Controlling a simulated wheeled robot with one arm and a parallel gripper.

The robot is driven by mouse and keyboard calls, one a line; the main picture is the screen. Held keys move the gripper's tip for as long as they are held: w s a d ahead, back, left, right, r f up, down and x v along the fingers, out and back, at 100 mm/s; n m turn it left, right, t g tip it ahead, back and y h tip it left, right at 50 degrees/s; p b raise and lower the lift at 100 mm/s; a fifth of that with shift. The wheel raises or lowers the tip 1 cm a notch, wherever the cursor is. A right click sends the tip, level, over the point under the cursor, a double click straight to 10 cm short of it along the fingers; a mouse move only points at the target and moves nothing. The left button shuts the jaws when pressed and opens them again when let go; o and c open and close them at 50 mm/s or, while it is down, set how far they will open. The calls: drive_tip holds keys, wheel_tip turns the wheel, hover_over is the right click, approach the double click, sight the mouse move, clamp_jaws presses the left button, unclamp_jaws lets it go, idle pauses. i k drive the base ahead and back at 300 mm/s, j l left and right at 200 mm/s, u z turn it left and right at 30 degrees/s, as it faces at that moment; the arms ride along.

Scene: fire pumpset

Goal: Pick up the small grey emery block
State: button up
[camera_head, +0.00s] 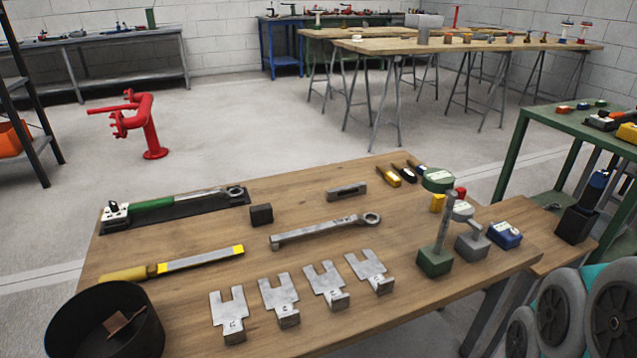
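A small dark grey block (261,214), which looks like the emery block, lies on the wooden workbench (190,290), left of the middle. It stands apart from its neighbours, with bare wood around it. A longer, lighter grey bar (346,191) with a recess in its side lies to its right and a little farther back; I cannot tell for sure what it is. My gripper is not in view.
Near the block are a torque wrench (165,205) on a dark tray, a spanner (325,231), a yellow-handled file (185,264) and several slotted shims (279,299). A black round bin (150,335) stands front left; a green-based stand (434,262) is right.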

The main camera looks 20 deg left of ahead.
sight(261, 215)
drive_tip(key=u, duration=1.35)
